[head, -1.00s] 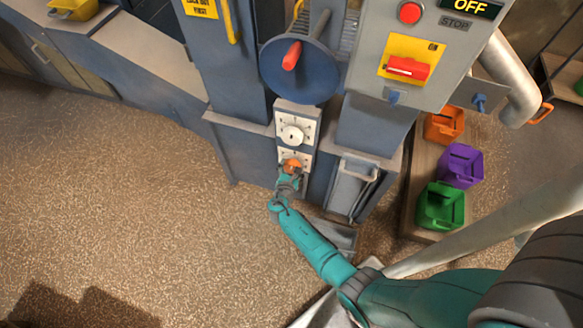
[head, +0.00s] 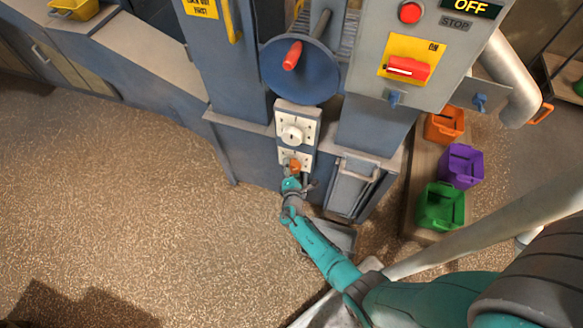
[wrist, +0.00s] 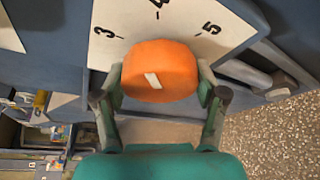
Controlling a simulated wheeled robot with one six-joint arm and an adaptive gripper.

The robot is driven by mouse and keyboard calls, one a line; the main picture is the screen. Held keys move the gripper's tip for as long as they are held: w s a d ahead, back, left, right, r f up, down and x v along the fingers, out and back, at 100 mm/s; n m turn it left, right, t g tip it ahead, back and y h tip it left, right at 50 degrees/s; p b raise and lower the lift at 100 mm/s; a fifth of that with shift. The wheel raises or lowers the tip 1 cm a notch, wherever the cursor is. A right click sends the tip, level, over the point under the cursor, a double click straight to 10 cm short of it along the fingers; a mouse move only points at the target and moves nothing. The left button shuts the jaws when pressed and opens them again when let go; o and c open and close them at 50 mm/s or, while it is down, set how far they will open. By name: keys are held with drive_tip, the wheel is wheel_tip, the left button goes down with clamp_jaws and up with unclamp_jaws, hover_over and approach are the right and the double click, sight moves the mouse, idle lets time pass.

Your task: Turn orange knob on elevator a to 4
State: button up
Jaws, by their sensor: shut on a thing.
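The orange knob (wrist: 170,65) sits on a white dial plate (wrist: 130,25) in the wrist view, with the numbers 3, 4 and 5 around its far side. A short white mark on the knob's face slants toward the upper left; I cannot tell exactly which number it lines up with. My gripper (wrist: 160,88) has one finger on each side of the knob and is shut on it. In the head view the knob (head: 295,166) shows just above my gripper (head: 297,180), on the lower dial of the grey-blue elevator (head: 245,155).
A white knob (head: 292,135) sits on the dial above. A blue wheel (head: 300,80) with a red handle is higher up. The control box (head: 370,50) reads OFF. Green (head: 440,206), purple (head: 461,166) and orange (head: 444,125) bins stand at right. Open floor lies at left.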

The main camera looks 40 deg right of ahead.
drive_tip(key=shift+m+t, duration=0.4)
drive_tip(key=shift+m, duration=0.5)
drive_tip(key=o, duration=1.1)
drive_tip(key=shift+d, duration=0.1)
drive_tip(key=v, duration=1.2)
drive_tip(key=shift+f, duration=0.1)
